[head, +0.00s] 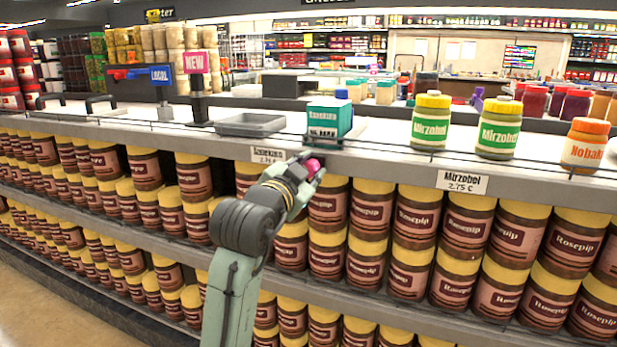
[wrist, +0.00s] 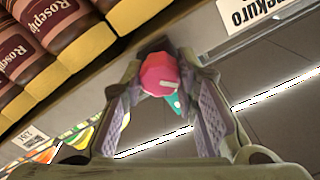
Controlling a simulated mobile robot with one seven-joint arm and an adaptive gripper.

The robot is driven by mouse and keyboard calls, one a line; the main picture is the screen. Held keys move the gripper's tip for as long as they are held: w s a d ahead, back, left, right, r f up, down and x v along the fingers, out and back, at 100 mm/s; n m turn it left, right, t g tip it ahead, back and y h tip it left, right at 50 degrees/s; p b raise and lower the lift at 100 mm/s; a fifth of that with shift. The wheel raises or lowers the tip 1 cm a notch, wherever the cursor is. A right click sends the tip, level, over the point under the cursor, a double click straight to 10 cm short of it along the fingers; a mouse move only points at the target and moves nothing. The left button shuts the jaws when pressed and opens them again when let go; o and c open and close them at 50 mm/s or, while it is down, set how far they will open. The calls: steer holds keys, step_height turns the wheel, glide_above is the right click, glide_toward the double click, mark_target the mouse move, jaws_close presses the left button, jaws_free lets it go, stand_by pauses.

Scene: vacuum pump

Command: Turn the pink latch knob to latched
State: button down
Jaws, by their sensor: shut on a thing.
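The pink latch knob (head: 313,166) shows at my gripper's tip in the head view, just below the front edge of the upper shelf. In the wrist view the pink knob (wrist: 159,73) is a faceted round head with a short pale mark low on its face. My gripper (head: 309,168) is closed around it, and in the wrist view the two fingers of my gripper (wrist: 164,80) stand on either side of it. A small teal piece (wrist: 178,103) shows just below the knob. The knob's mount is hidden, and I cannot tell the latch state.
A teal box (head: 330,119) stands on the shelf just above the knob, with a grey tray (head: 250,124) to its left. Green-labelled jars (head: 431,121) stand to the right. Stacked Rosepip jars (head: 368,212) fill the shelves close around my arm.

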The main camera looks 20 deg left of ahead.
steer(key=m+b, duration=0.1)
steer(key=m, duration=0.1)
steer(key=m+b, duration=0.1)
steer(key=m, duration=0.1)
steer(key=shift+f+m, duration=0.2)
steer(key=shift+m, duration=0.1)
steer(key=shift+m+b, duration=0.95)
steer(key=shift+m, duration=1.25)
steer(key=shift+r, duration=0.1)
steer(key=c, duration=1.2)
jaws_free()
steer(key=shift+c, duration=0.2)
steer(key=s, duration=1.2)
steer(key=shift+a, duration=0.15)
